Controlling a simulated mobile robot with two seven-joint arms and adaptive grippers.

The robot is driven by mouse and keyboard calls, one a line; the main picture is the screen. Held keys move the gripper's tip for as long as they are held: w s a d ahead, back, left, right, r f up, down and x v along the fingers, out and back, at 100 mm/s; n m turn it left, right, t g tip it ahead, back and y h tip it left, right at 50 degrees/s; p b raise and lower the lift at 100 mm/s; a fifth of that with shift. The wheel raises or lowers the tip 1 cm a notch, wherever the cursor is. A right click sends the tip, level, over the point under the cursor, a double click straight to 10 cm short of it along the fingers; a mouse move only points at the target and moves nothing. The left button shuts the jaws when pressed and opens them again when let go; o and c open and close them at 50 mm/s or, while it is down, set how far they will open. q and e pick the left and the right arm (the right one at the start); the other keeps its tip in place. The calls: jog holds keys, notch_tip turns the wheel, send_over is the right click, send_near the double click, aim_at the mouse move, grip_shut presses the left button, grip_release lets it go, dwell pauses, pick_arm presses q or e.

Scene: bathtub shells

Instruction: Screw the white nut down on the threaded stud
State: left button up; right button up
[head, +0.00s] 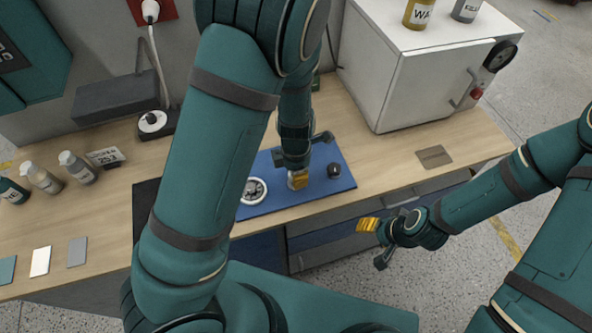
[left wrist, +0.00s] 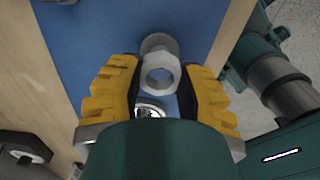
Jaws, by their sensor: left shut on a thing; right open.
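My left gripper (head: 299,181) points down over the blue mat (head: 318,184). In the left wrist view its yellow fingers (left wrist: 160,95) are shut on the white nut (left wrist: 160,74), a hexagonal ring gripped at its sides. A grey round piece (left wrist: 158,43), possibly the threaded stud's top or base, shows just beyond the nut. I cannot tell whether the nut is around the stud or touching it. A small dark round piece (head: 334,170) stands on the mat right of the gripper. My right gripper (head: 375,238) is open and empty, out in front of the bench.
A white cabinet (head: 420,75) stands at the back right. Several bottles (head: 75,167) stand far left.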

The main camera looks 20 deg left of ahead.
pick_arm(q)
jog(key=shift+p, duration=0.5)
dwell(1.0)
jog(key=shift+f+b, duration=1)
jog(key=shift+f, duration=0.4)
jog(key=o, duration=1)
jog(key=shift+c, duration=0.2)
jog(key=shift+r, duration=0.15)
notch_tip(320, 180, up, 12)
